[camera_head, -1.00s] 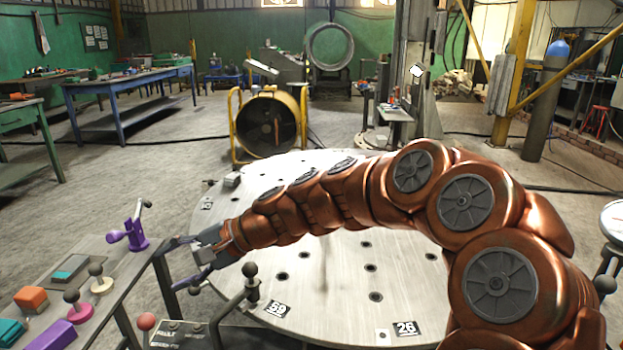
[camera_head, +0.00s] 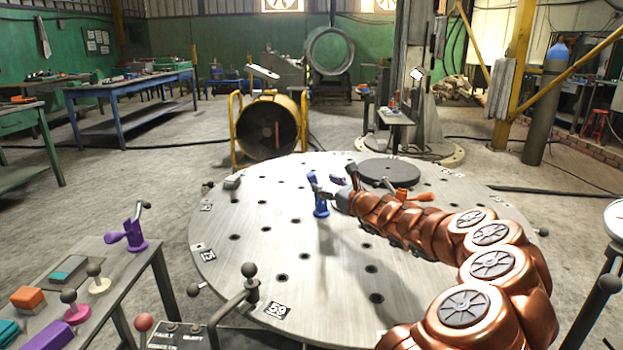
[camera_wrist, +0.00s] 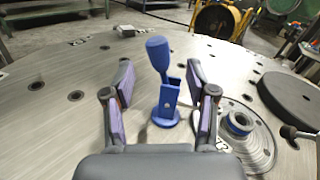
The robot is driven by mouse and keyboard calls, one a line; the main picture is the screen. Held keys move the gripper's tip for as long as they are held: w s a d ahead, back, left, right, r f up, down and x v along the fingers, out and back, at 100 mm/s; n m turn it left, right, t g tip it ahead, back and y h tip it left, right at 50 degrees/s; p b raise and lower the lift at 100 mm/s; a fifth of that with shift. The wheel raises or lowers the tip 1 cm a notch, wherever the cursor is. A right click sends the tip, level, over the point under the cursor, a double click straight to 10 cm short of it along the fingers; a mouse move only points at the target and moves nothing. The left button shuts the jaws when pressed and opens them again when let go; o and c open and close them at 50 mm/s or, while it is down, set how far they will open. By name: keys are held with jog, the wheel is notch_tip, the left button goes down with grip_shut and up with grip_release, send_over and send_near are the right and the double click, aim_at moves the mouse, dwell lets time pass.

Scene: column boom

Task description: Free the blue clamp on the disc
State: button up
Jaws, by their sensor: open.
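The blue clamp (camera_head: 320,204) stands on the large pale metal disc (camera_head: 240,260), left of its middle. In the wrist view the blue clamp (camera_wrist: 168,103) has a round foot, an upright body and a thick handle that leans slightly left. My gripper (camera_head: 338,189) is just to its right in the head view. In the wrist view my gripper (camera_wrist: 159,75) is open, with one purple-padded finger on each side of the clamp. Gaps show between the pads and the clamp, and nothing is held.
A dark round plate (camera_head: 388,172) lies on the disc behind my arm, with an orange clamp (camera_head: 404,194) near it. A blue ring (camera_wrist: 238,123) is right of my gripper. A bench with a purple clamp (camera_head: 132,236) stands at left.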

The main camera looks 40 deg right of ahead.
aim_at(315, 179)
jog(key=shift+w+a, duration=0.15)
jog(key=shift+w, duration=1.6)
jog(key=shift+w+a, duration=0.1)
jog(key=shift+w, duration=1.6)
grip_shut()
